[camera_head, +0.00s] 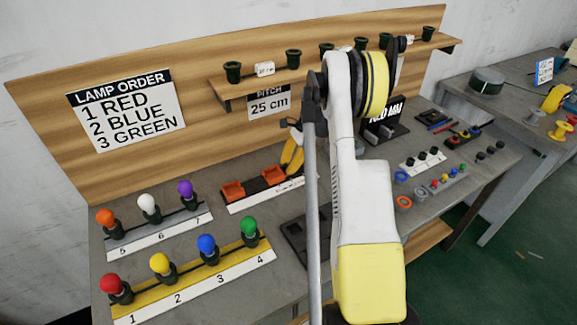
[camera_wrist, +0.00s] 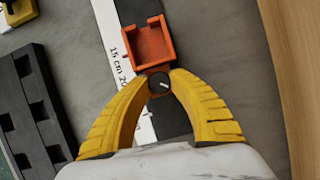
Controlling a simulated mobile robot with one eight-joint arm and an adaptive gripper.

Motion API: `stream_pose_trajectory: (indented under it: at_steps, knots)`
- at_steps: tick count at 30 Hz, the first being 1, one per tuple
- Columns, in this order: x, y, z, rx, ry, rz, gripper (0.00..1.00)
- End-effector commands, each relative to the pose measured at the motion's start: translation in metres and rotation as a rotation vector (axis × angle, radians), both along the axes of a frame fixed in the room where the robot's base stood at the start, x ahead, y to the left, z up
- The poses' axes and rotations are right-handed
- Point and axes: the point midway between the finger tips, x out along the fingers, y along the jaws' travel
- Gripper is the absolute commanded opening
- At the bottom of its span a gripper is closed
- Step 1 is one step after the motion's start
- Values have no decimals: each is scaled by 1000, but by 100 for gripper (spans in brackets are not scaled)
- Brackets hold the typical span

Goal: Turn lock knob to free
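The lock knob (camera_wrist: 159,83) is small, round and black, with a short pale mark slanting across its top. It sits on a dark rail (camera_wrist: 172,117) beside an orange open-sided holder (camera_wrist: 150,46) in the wrist view. My gripper (camera_wrist: 159,79) has its yellow fingertips on both sides of the knob, appearing to touch it. In the head view my gripper (camera_head: 291,158) is at the right part of the rail, past two orange holders (camera_head: 232,192); the knob is hidden there.
A white scale strip (camera_wrist: 110,35) runs along the rail. A black slotted block (camera_wrist: 35,115) lies to its left in the wrist view. Lamp racks (camera_head: 200,283) with coloured bulbs stand at front left. A wooden shelf (camera_head: 215,88) with dark sockets is behind my arm.

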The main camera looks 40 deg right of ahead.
Motion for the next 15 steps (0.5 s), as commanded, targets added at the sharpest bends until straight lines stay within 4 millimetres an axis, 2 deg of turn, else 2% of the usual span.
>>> stream_pose_trajectory:
  at_steps: [5, 12, 15]
  knots:
    - [1, 0, 0, -1, 0, 24, 0]
    - [2, 0, 0, -1, 0, 241, 0]
    - [1, -1, 0, -1, 0, 268, 0]
